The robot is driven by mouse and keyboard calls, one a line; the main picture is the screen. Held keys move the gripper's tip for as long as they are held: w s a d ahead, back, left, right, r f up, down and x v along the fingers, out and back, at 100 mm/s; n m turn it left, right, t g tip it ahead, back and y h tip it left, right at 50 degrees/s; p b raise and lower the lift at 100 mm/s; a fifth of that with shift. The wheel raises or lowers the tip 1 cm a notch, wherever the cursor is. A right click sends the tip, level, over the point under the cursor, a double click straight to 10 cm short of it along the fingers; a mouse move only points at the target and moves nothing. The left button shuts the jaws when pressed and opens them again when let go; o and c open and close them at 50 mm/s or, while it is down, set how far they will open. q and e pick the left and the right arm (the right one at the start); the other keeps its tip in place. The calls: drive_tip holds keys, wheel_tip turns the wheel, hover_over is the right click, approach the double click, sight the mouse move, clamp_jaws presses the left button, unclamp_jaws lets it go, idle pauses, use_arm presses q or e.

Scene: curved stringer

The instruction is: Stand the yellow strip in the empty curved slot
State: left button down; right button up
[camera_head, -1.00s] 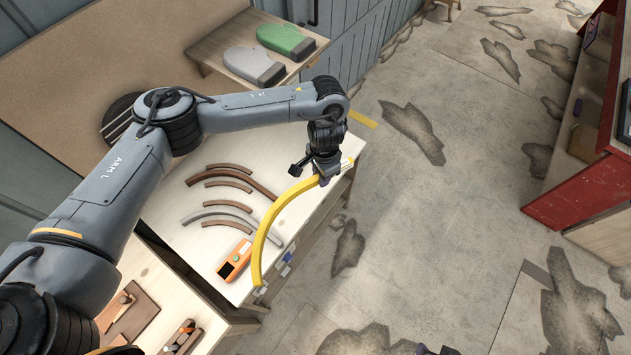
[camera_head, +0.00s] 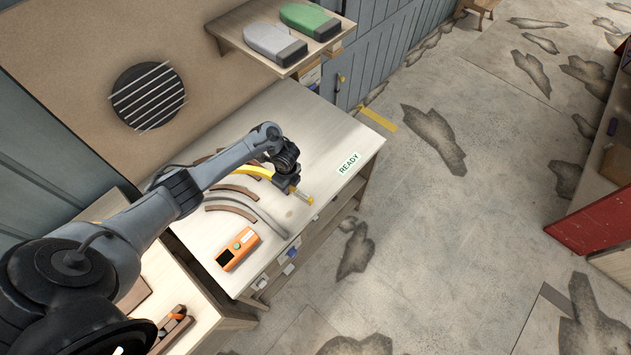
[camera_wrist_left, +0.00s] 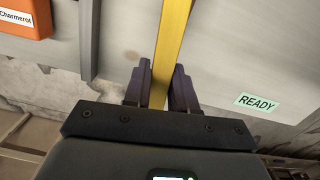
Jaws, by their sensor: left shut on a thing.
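The yellow strip (camera_head: 252,170) is a long curved band, partly hidden behind my left arm and wrist in the head view. My left gripper (camera_head: 295,191) is shut on it near one end, over the table's right half. In the left wrist view the strip (camera_wrist_left: 172,45) runs up from between the gripper's fingers (camera_wrist_left: 160,85). Curved brown strips (camera_head: 231,210) and a grey curved strip (camera_head: 262,208) stand on the table beside it. The empty slot cannot be made out, and whether the yellow strip touches the table is unclear. My right gripper is out of view.
An orange device (camera_head: 238,250) lies near the table's front edge, and a READY label (camera_head: 348,163) is at the right. The pale table (camera_head: 320,130) is clear at the back right. A shelf (camera_head: 240,32) with a grey and a green object overhangs behind.

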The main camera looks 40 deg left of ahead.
use_arm(q)
drive_tip(key=m, duration=0.1)
approach(269, 199)
drive_tip(key=shift+w+f+b, duration=0.1)
drive_tip(key=shift+f+b, duration=0.3)
drive_tip(key=shift+a+f, duration=0.1)
drive_tip(key=shift+a, duration=0.2)
wheel_tip(269, 199, down, 4)
drive_tip(key=b, duration=0.3)
drive_tip(key=shift+a+f+b, duration=0.1)
drive_tip(key=shift+f+b, duration=0.15)
drive_tip(key=shift+b, duration=0.05)
drive_tip(key=shift+f+b, duration=0.35)
drive_tip(key=shift+f, duration=0.3)
drive_tip(key=c, duration=0.8)
unclamp_jaws()
drive_tip(key=shift+c, duration=0.2)
